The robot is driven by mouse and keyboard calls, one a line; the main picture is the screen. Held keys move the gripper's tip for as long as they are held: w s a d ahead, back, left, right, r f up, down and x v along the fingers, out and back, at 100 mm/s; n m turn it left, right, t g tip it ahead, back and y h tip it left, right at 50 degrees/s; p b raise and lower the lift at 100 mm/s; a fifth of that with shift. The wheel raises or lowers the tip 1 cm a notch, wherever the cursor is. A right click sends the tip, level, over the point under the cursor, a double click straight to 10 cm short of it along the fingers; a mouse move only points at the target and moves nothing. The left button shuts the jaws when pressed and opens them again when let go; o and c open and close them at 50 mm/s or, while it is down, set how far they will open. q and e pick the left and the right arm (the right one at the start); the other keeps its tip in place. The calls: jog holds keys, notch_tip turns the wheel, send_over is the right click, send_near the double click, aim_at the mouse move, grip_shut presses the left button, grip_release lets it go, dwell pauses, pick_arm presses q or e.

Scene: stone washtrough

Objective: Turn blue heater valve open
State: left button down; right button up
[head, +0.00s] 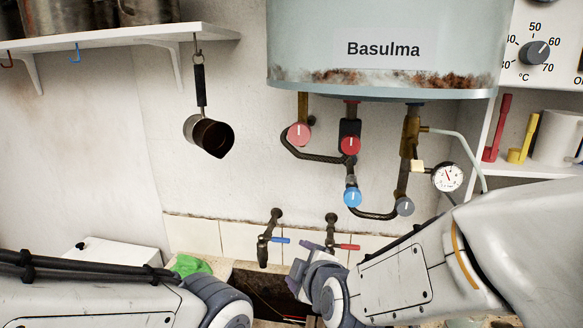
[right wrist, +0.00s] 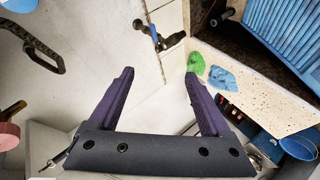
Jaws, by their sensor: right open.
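The blue heater valve (head: 353,197) is a round blue knob with a white mark, on the dark pipework under the boiler.
Red knobs (head: 299,134) and a grey knob (head: 404,206) sit close around the blue valve. A gauge (head: 447,177) hangs to the right. Taps with blue (head: 281,240) and red (head: 347,247) handles are below. The boiler (head: 390,40) is above; a pan (head: 209,135) hangs left.

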jog(key=s+a+f+m+g+y, duration=0.1)
jog(key=s+a+f+g, duration=0.1)
jog(key=s, duration=0.2)
jog(key=s+a+f+m+g, duration=0.1)
jog(key=s+a+f+g, duration=0.1)
jog(key=s+g, duration=0.15)
jog(key=s+d+f+m+g+h, duration=0.1)
jog(key=s+d+m+g, duration=0.1)
jog(key=s, duration=0.6)
jog(key=s+d+f+m+g+h, duration=0.1)
jog(key=s+d+m+g+h, duration=0.1)
jog(key=s, duration=0.7)
jog(key=shift+d+f+m+g, duration=0.4)
jog(key=shift+d+m+g, duration=0.45)
jog(key=shift+g, duration=0.4)
